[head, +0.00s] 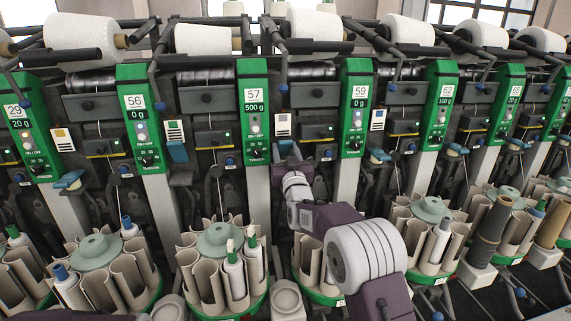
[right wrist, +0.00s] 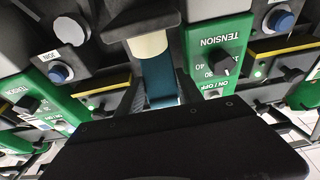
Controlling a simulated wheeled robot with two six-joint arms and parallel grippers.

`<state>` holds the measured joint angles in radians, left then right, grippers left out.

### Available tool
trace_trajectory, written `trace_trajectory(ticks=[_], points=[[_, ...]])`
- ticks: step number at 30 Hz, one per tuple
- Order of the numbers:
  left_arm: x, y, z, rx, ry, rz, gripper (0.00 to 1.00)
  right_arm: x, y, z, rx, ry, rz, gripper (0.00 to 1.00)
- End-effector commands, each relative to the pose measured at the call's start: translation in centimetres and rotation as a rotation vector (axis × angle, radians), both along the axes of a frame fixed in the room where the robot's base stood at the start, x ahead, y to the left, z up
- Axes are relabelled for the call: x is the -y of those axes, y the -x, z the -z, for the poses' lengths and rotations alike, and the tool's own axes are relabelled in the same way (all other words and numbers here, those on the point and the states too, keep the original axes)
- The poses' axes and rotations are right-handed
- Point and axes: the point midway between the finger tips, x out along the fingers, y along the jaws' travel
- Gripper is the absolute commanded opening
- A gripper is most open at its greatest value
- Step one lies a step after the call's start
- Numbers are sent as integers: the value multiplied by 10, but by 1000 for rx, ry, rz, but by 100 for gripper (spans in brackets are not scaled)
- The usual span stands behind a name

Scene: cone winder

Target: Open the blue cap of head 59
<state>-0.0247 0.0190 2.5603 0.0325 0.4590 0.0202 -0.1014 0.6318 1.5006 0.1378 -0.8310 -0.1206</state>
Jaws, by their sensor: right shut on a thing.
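The head 59 panel (head: 359,100) is green and reads 0 g. A blue cap (head: 284,147) shows between panels 57 and 59, just above my right gripper (head: 291,168). My right arm reaches up from the bottom right to it. In the right wrist view, which looks upside down, the blue cap (right wrist: 163,86) lies between the two dark fingers, with a cream part above it. My right gripper is shut on this cap. The fingers partly hide the cap, and its hinge cannot be made out. My left gripper is not in view.
Panel 57 (head: 254,110) stands just left of the gripper. Round bobbin magazines (head: 219,240) line the front below. White yarn cones (head: 314,24) sit above, under dark bars.

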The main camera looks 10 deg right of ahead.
Motion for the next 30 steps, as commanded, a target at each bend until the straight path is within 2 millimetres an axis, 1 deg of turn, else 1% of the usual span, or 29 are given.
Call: trace_trajectory(ticks=[1, 10, 11, 12, 13, 23, 26, 30], points=[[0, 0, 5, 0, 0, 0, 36, 0, 0, 3, 5, -1, 0, 0], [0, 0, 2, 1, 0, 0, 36, 0, 0, 0, 9, 0, 0, 0], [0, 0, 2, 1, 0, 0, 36, 0, 0, 0, 9, 0, 0, 46], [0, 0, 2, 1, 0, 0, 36, 0, 0, 0, 9, 0, 0, 57], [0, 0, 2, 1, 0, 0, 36, 0, 0, 0, 9, 0, 0, 65], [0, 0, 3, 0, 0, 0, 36, 0, 1, 1, 8, 0, 0, 65], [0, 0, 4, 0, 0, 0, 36, 0, 7, 2, 8, 0, 0, 65], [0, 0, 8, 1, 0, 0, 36, -1, 27, 9, 8, 0, -1, 65]])
